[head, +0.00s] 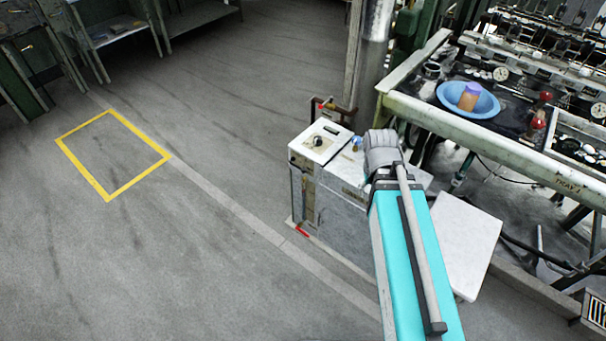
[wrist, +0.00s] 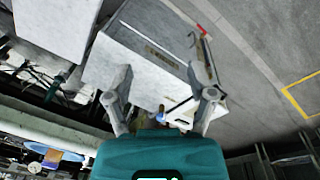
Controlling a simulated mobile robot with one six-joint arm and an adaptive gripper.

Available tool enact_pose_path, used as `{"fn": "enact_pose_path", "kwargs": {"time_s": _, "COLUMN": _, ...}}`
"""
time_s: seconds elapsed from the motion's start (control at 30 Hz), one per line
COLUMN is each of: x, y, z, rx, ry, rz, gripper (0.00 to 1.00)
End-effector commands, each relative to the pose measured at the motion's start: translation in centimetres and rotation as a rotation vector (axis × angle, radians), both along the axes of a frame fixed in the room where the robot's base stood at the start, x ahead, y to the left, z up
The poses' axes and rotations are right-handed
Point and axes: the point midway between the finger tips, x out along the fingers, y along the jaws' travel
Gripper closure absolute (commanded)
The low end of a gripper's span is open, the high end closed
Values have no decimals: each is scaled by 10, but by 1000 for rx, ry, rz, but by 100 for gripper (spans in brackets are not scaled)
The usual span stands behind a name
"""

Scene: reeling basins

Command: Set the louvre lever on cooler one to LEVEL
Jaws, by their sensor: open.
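The cooler, a white and grey box (head: 340,200), stands on the floor beside the basin bench. Its sloped white panel (head: 320,141) carries a dark round dial. A small blue-ended part (head: 357,143), possibly the louvre lever, shows just left of my wrist; I cannot read its setting. In the head view my arm hides the fingers.
The bench frame (head: 480,135) stands close on the right, with a blue bowl (head: 468,99) on it. A white panel (head: 466,245) lies right of my arm. The floor left is clear around a yellow outline (head: 68,155).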

Motion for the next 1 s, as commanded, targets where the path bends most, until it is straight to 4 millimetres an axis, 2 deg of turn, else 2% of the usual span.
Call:
{"fn": "enact_pose_path", "kwargs": {"time_s": 0.03, "x": 5, "y": 1, "z": -16, "rx": -21, "ry": -7, "rz": 15, "gripper": 29}}
{"fn": "enact_pose_path", "kwargs": {"time_s": 0.3, "x": 31, "y": 4, "z": -59, "rx": -159, "ry": -57, "rz": 107, "gripper": 29}}
{"fn": "enact_pose_path", "kwargs": {"time_s": 0.67, "x": 66, "y": 13, "z": -109, "rx": -348, "ry": -127, "rz": 242, "gripper": 29}}
{"fn": "enact_pose_path", "kwargs": {"time_s": 1.0, "x": 100, "y": 29, "z": -150, "rx": -526, "ry": -194, "rz": 374, "gripper": 29}}
